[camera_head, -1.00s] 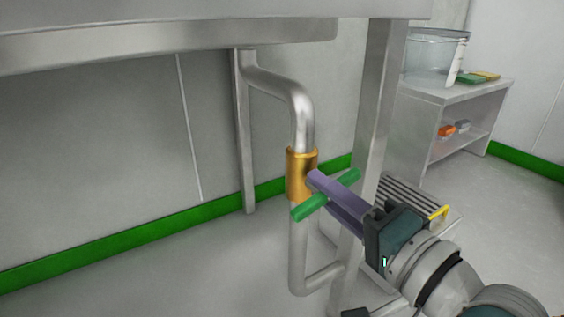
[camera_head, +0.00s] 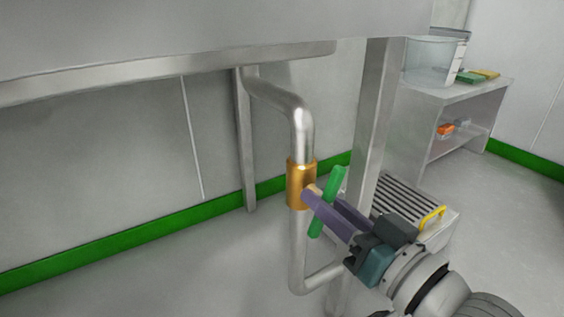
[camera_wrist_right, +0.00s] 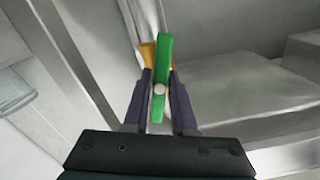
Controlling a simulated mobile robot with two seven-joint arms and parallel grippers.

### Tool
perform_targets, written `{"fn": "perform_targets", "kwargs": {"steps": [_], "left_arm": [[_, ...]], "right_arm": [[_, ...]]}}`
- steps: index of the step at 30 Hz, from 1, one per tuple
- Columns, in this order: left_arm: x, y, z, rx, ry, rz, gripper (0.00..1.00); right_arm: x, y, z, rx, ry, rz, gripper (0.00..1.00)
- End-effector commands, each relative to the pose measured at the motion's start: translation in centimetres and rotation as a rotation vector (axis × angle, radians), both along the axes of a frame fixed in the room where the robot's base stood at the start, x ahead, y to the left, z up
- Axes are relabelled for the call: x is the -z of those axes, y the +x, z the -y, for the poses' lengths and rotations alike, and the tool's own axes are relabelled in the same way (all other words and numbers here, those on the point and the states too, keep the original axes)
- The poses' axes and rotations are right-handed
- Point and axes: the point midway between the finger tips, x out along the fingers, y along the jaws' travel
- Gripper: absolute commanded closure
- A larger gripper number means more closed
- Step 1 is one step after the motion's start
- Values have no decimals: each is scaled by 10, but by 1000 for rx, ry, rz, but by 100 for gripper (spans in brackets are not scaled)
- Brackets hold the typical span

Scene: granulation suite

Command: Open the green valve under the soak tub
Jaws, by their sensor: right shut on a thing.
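The green valve handle (camera_head: 328,203) is a bar on the brass valve body (camera_head: 300,184), set in the steel drain pipe (camera_head: 299,130) under the soak tub (camera_head: 200,35). In the head view the bar stands steep, its top leaning right. My right gripper (camera_head: 318,203) reaches in from the lower right, its purple fingers shut on the bar's middle. In the right wrist view the green handle (camera_wrist_right: 162,85) lies between the two fingers, with the brass body (camera_wrist_right: 147,54) partly hidden behind it. My left gripper is not in view.
A tub leg (camera_head: 372,130) stands just right of the pipe. A slatted step with a yellow handle (camera_head: 432,216) sits on the floor behind my right wrist. A shelf unit (camera_head: 425,115) with a clear bucket (camera_head: 432,62) stands at the right. Floor left of the pipe is clear.

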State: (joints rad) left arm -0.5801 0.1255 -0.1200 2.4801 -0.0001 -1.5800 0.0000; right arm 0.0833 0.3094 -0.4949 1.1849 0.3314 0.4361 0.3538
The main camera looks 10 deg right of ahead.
Motion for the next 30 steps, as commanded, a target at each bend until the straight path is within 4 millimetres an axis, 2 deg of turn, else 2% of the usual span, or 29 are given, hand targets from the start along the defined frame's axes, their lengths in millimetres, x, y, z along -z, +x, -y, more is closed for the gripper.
{"fn": "perform_targets", "kwargs": {"steps": [6,15,30], "left_arm": [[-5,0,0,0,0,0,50],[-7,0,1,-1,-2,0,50],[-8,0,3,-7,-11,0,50]], "right_arm": [[-1,0,0,1,-154,58,100],[-1,0,0,0,-291,107,100],[0,0,0,0,-337,125,100]]}}
